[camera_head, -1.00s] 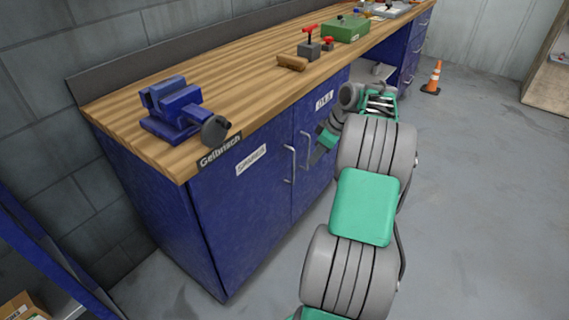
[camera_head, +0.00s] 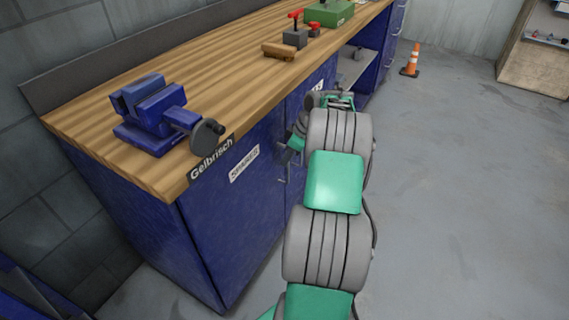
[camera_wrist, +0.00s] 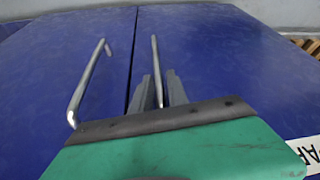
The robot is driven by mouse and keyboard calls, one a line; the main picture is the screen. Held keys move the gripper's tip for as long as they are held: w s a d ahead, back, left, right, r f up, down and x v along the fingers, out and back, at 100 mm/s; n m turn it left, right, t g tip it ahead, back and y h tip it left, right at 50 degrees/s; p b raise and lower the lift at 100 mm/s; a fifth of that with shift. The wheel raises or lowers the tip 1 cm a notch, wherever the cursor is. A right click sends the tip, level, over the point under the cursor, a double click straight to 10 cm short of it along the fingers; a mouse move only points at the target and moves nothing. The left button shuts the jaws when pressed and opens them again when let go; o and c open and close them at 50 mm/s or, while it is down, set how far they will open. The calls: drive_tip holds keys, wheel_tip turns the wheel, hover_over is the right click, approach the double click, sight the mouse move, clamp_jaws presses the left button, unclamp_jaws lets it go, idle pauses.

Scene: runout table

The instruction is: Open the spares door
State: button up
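The spares door (camera_head: 235,215) is the blue left cabinet door with a white SPARES label (camera_head: 244,164). It looks shut, flush with the neighbouring door (camera_wrist: 70,60). In the wrist view the spares door (camera_wrist: 220,60) is on the right, with part of its label (camera_wrist: 308,152) at the edge. Its metal bar handle (camera_wrist: 156,60) runs between my two grey fingers. My gripper (camera_wrist: 159,78) looks open around the handle, with a small gap on each side. In the head view my gripper (camera_head: 286,158) is at the handle and partly hidden by my arm.
A second bar handle (camera_wrist: 88,80) is on the neighbouring door, left of my gripper in the wrist view. The wooden worktop (camera_head: 220,80) overhangs the doors and carries a blue vise (camera_head: 155,115). An orange cone (camera_head: 411,60) stands at the back right. The floor at right is clear.

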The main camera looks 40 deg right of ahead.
drive_tip(key=x, duration=0.2)
drive_tip(key=shift+f, duration=0.35)
drive_tip(key=shift+c, duration=0.4)
clamp_jaws()
idle(0.7)
